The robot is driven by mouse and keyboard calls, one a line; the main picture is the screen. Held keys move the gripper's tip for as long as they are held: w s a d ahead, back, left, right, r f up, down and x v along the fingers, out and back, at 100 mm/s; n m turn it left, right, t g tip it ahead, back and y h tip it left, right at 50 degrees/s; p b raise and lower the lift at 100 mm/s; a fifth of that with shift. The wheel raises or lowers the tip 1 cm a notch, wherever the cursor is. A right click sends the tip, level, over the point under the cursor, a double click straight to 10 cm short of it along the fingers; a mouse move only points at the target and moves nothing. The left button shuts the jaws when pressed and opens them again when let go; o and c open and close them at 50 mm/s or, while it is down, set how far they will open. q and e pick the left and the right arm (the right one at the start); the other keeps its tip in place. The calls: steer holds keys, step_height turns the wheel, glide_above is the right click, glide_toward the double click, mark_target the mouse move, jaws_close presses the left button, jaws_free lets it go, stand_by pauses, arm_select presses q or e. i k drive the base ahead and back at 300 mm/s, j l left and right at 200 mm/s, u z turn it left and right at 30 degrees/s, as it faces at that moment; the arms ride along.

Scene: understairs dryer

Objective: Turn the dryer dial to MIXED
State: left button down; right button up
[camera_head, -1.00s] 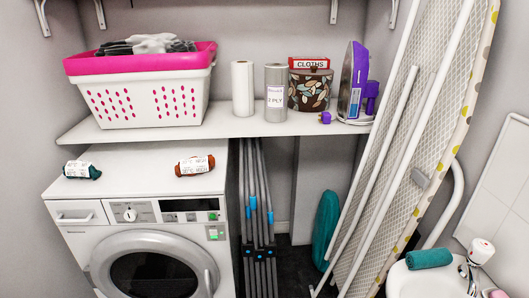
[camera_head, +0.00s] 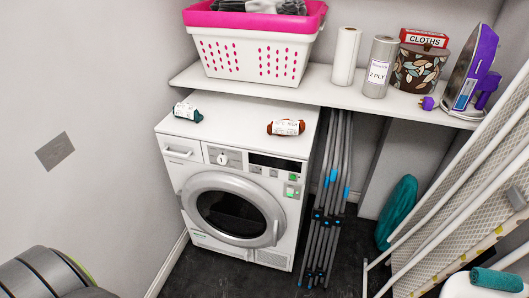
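The dryer (camera_head: 178,188) is a white front-loader with a round grey door (camera_head: 236,209), standing under the shelf. Its dial (camera_head: 222,159) is a small white round knob on the control panel, right of the drawer handle (camera_head: 178,153) and left of the dark display (camera_head: 275,162). The dial's labels and pointer are too small to read. Neither of my grippers is in view.
Two yarn-like rolls, teal (camera_head: 187,113) and rust (camera_head: 286,127), lie on the dryer top. Folded grey poles (camera_head: 326,200) stand right of the dryer. An ironing board (camera_head: 465,210) leans at the right. Dark floor (camera_head: 215,275) in front is open.

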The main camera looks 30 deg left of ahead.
mark_target(223, 159)
steer(key=u, duration=1.25)
